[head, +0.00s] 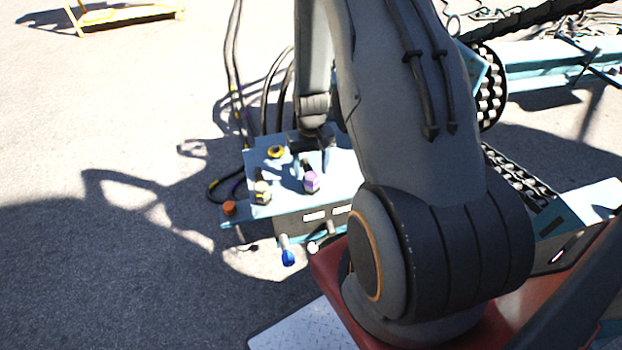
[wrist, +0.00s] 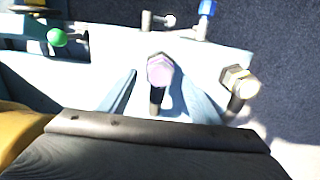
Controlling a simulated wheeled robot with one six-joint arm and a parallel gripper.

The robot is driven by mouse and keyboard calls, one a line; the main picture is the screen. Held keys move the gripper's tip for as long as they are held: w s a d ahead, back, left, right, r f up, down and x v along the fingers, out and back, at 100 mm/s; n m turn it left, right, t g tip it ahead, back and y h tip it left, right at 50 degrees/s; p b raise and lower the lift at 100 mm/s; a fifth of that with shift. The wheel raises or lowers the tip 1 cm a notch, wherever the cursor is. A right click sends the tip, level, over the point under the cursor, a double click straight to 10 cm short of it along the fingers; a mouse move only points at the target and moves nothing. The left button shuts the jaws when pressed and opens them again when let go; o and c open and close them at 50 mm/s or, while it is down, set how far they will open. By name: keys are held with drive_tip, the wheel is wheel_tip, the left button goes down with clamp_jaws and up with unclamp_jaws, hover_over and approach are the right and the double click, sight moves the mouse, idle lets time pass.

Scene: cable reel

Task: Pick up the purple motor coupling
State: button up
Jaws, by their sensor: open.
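The purple motor coupling (head: 311,181) stands on the light blue top of a metal box (head: 262,210) in the head view. In the wrist view the coupling (wrist: 159,70) has a pale purple hexagonal end and a dark shaft. My gripper (wrist: 159,88) is open, with one finger on each side of the coupling and gaps showing between. In the head view my gripper (head: 311,158) is over the box top, partly hidden by my own arm. I cannot tell from these views how far the fingertips are above the top.
A yellow-white fitting (wrist: 240,82) stands right of the coupling in the wrist view. A green knob (wrist: 57,37) is at upper left. A blue-handled valve (head: 288,256) juts from the box front. An orange knob (head: 229,208) and black cables (head: 236,100) are at its left.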

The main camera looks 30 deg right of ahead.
sight(311, 174)
drive_tip(key=shift+f, duration=1.85)
drive_tip(key=c, duration=1.2)
drive_tip(key=shift+r, duration=0.1)
drive_tip(key=shift+c, duration=0.2)
